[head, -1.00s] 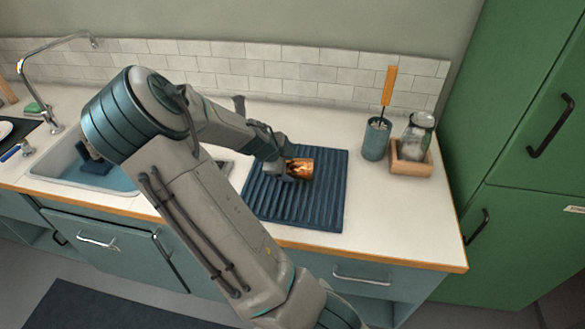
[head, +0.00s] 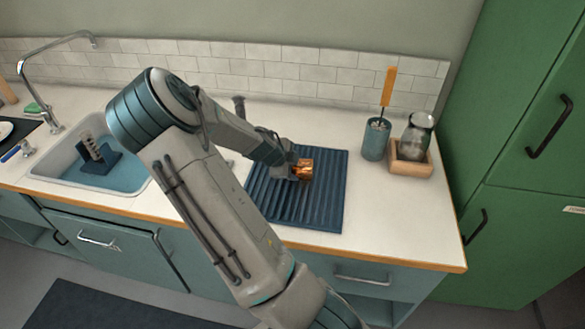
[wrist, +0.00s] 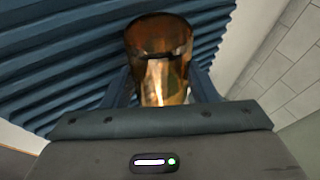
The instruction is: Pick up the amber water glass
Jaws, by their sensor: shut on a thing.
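The amber water glass (head: 306,168) is at the ridged blue drying mat (head: 318,205) on the counter. In the wrist view the amber glass (wrist: 160,65) stands between the two fingers of my gripper (wrist: 160,92), with its rim toward the top of the picture. My gripper (head: 298,172) reaches in from the left in the head view and is shut on the glass. The lower part of the glass is hidden by the gripper. I cannot tell whether the glass touches the mat.
A teal utensil cup (head: 375,140) with an orange-handled tool and a wooden box (head: 410,164) holding a glass jar (head: 417,135) stand to the right. The sink (head: 75,178) with a blue rack is at left. The tiled wall (head: 330,72) runs behind. The counter's front right is clear.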

